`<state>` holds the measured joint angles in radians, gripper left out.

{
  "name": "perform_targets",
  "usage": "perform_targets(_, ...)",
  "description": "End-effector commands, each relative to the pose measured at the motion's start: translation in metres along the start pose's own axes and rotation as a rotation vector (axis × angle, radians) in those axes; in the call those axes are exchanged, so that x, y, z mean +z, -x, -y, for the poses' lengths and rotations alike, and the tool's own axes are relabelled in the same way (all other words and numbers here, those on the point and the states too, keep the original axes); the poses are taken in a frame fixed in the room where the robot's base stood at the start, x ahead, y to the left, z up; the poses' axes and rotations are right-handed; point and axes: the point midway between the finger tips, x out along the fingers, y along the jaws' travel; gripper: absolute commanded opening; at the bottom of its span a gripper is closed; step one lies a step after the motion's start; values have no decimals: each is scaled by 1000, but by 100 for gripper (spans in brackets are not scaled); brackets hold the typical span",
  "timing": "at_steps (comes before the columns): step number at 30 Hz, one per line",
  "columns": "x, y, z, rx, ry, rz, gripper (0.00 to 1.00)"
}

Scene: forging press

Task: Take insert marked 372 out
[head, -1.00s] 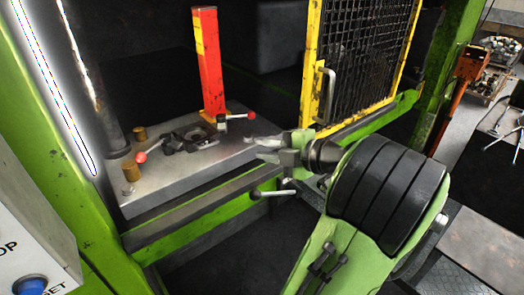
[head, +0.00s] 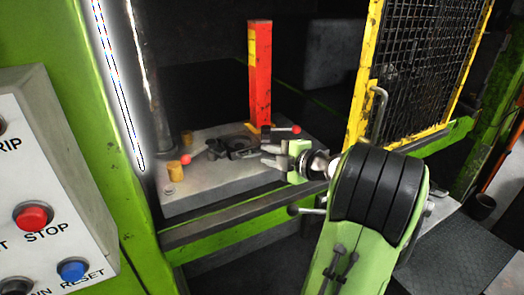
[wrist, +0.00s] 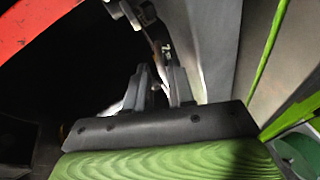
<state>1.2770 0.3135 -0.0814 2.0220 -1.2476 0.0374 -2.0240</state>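A dark round insert seat (head: 236,143) sits in the grey die plate (head: 215,183), with dark clamp parts around it. Levers with a left red knob (head: 185,159) and a right red knob (head: 296,129) stand beside it. I cannot read the number 372 anywhere, and I cannot tell whether an insert is in the seat. My gripper (head: 268,155) is over the right part of the plate, right of the seat, its fingers pointing left. In the wrist view its fingers (wrist: 160,85) stand apart with a narrow gap and nothing visible between them.
A red and yellow post (head: 260,75) rises behind the seat. A yellow-framed mesh guard (head: 425,75) stands at the right. Two brass pins (head: 175,171) are on the plate's left side. A green press frame and a control panel (head: 45,170) with red and blue buttons are at the left.

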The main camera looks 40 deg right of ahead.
Motion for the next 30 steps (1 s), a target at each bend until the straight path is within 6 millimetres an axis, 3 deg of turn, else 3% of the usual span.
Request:
perform_targets(6,-1,-30,-1,-1,0,-2,23)
perform_targets(16,0,-36,0,0,0,1,23)
perform_targets(17,0,-36,0,0,0,1,21)
perform_targets(21,0,-36,0,1,0,1,0)
perform_targets(30,0,-35,-1,2,1,0,0)
